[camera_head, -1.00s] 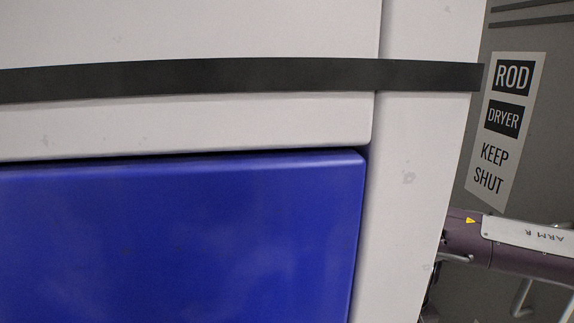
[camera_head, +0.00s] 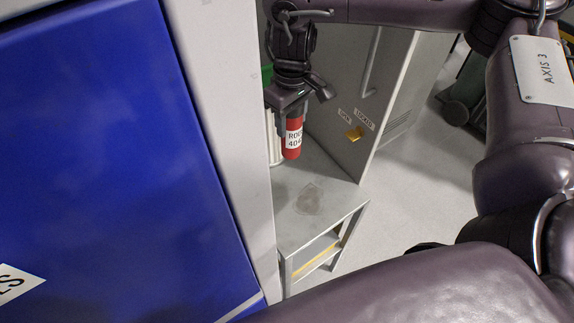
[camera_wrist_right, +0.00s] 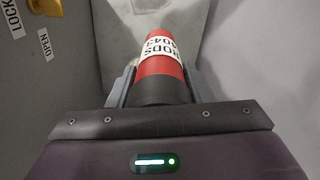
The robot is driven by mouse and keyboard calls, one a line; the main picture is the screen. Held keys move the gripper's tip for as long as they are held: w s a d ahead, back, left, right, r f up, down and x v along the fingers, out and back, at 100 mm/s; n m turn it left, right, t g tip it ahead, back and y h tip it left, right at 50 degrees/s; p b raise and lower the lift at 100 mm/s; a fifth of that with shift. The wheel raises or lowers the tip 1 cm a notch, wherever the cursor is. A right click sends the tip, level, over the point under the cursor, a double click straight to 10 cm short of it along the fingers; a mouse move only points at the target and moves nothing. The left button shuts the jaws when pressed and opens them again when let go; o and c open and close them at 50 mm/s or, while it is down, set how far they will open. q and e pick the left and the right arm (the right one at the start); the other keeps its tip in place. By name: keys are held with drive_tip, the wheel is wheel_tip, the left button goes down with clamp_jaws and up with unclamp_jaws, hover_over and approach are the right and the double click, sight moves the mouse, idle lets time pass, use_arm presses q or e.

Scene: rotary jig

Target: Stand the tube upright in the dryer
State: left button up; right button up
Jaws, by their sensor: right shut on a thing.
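A red tube (camera_head: 292,146) with a white label reading RODS and a number hangs roughly upright from my right gripper (camera_head: 291,112). The right gripper is shut on its upper end. The tube's lower end is above a grey metal surface and seems clear of it. In the right wrist view the tube (camera_wrist_right: 160,55) sits between both fingers, with its dark end toward the palm. A grey panel (camera_head: 343,120) with a yellow latch (camera_head: 354,134) and lock labels stands just right of the tube; I cannot tell how it joins the dryer. My left gripper is out of view.
A large white cabinet with a blue front (camera_head: 110,150) fills the left and hides part of the area behind it. A grey stand (camera_head: 312,225) has a stained top. A pale ribbed object (camera_head: 274,140) shows beside the tube. Open floor (camera_head: 425,185) lies to the right.

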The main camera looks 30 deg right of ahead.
wheel_tip(320, 180, down, 20)
drive_tip(key=b, duration=0.5)
drive_tip(key=shift+r, duration=0.2)
drive_tip(key=o, duration=1.3)
drive_tip(key=shift+f, duration=0.15)
